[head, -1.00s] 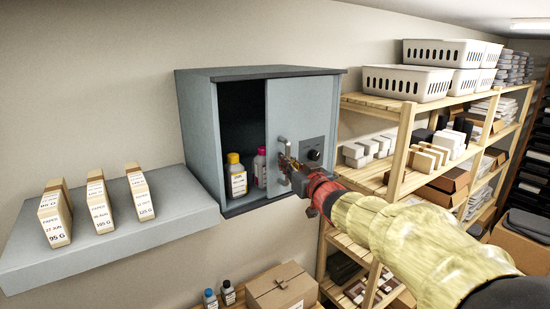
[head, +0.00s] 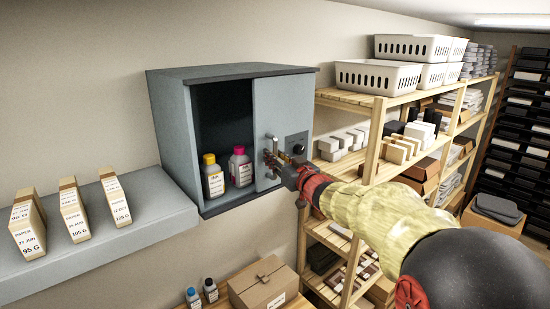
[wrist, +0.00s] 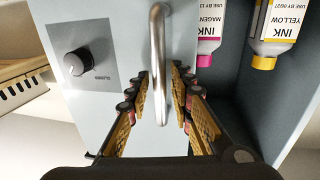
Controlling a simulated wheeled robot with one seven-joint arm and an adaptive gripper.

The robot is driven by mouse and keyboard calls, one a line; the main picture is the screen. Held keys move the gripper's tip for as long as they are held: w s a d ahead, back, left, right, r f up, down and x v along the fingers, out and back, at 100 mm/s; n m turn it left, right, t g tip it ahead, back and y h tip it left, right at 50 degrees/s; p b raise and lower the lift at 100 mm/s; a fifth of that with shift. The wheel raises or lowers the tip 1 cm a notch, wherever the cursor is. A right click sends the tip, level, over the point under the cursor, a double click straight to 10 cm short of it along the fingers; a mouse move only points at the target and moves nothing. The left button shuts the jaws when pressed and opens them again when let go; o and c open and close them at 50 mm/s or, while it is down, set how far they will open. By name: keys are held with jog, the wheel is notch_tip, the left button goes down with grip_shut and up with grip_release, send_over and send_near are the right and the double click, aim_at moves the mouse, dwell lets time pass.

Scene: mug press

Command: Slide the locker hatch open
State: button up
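The grey locker hatch (head: 279,112) covers the right part of the locker front; the left part is open and dark inside. Its upright metal bar handle (wrist: 158,60) runs between the fingers of my gripper (wrist: 160,95) in the wrist view. The fingers are drawn close in on both sides of the bar; slight gaps seem to show, so the firmness of contact is hard to judge. In the head view my gripper (head: 284,168) is at the handle. A dark knob (wrist: 77,64) sits on a plate on the hatch.
Yellow-capped (head: 213,177) and magenta-capped (head: 240,167) ink bottles stand inside the locker (head: 171,124). A grey wall shelf (head: 150,222) with paper packs is at left. Wooden racks (head: 372,140) with baskets and boxes stand close at right. A cardboard box (head: 262,284) is below.

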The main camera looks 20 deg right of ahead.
jog(key=shift+o, duration=0.4)
jog(key=s+d, duration=0.1)
jog(key=s, duration=1.1)
jog(key=shift+d, duration=0.15)
